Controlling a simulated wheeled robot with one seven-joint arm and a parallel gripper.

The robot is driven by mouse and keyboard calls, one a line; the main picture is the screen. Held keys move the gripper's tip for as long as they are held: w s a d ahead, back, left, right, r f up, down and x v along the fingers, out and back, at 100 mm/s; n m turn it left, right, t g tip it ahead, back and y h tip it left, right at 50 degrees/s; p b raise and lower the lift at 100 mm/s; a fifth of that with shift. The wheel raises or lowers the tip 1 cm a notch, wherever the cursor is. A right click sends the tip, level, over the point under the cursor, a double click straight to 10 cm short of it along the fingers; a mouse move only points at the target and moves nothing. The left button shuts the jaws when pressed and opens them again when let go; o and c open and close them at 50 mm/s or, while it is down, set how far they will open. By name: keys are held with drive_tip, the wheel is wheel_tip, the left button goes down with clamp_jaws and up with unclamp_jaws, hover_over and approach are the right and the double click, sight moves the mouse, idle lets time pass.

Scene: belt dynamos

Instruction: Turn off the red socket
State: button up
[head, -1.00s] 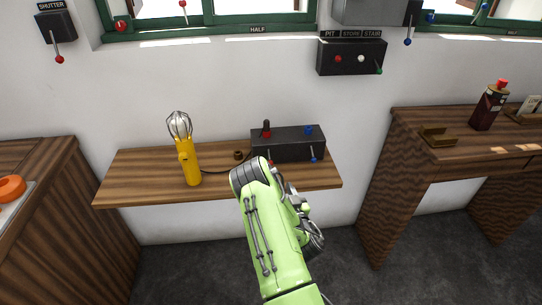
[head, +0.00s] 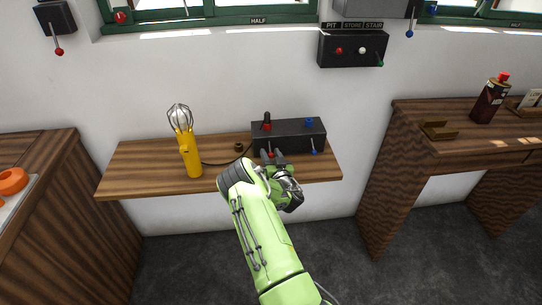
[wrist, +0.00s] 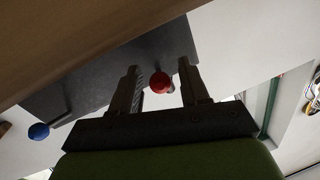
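The black socket box (head: 288,138) sits on the wooden wall shelf. It has a red plug or socket (head: 267,122) on top at the left and a blue socket (head: 309,123) at the right. A red-knobbed lever hangs on its front at the left; the red knob (wrist: 160,82) shows in the wrist view. A blue-knobbed lever (head: 313,150) is at the front right; its knob also shows in the wrist view (wrist: 38,131). My gripper (head: 272,154) is at the box's front left. In the wrist view its fingers (wrist: 163,88) are apart, with the red knob between them; contact is not clear.
A yellow caged lamp (head: 190,155) stands on the shelf (head: 135,175) at left, its cable running to the box. A black PIT/STORE/STAIR switch box (head: 352,50) hangs on the wall above. A wooden desk (head: 400,140) stands at right.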

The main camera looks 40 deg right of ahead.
clamp_jaws()
drive_tip(key=f+b, duration=0.1)
drive_tip(key=b, duration=0.3)
drive_tip(key=shift+d+t, duration=0.1)
drive_tip(key=shift+t, duration=0.3)
drive_tip(key=shift+w+h+b, duration=0.1)
drive_tip(key=shift+h+b, duration=0.2)
drive_tip(key=shift+b, duration=0.5)
drive_tip(key=shift+t, duration=0.4)
drive_tip(key=shift+r, duration=0.1)
drive_tip(key=shift+o, duration=0.4)
unclamp_jaws()
